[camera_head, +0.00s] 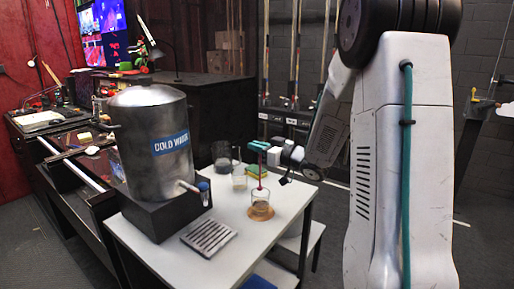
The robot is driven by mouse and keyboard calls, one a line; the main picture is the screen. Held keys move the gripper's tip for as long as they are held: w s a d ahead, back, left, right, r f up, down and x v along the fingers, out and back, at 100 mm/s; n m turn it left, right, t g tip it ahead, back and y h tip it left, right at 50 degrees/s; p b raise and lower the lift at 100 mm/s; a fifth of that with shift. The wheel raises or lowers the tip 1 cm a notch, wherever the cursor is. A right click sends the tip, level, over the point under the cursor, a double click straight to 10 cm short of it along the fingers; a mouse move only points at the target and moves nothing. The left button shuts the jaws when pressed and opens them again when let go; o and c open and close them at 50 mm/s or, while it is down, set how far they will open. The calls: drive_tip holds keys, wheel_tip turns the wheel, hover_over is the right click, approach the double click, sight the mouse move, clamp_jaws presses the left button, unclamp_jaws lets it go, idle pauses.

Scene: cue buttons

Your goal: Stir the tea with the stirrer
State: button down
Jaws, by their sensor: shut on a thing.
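My gripper (262,147), with teal fingers, is above the right part of the white table. It is shut on a thin reddish stirrer (260,178), which hangs down roughly upright. Below it a clear glass (261,199) with brownish tea low in it stands on a round brown coaster (261,213). The stirrer's lower end appears to reach the glass's mouth or inside. I cannot tell how deep it goes.
A large metal cold water dispenser (150,175) stands on a black base at the left, with a slotted metal tray (209,238) in front. Another glass (239,179), a dark jug (222,155) and a green-yellow sponge (254,171) stand behind the tea. The table's (275,238) front right is clear.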

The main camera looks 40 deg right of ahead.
drive_tip(key=shift+r, duration=2.5)
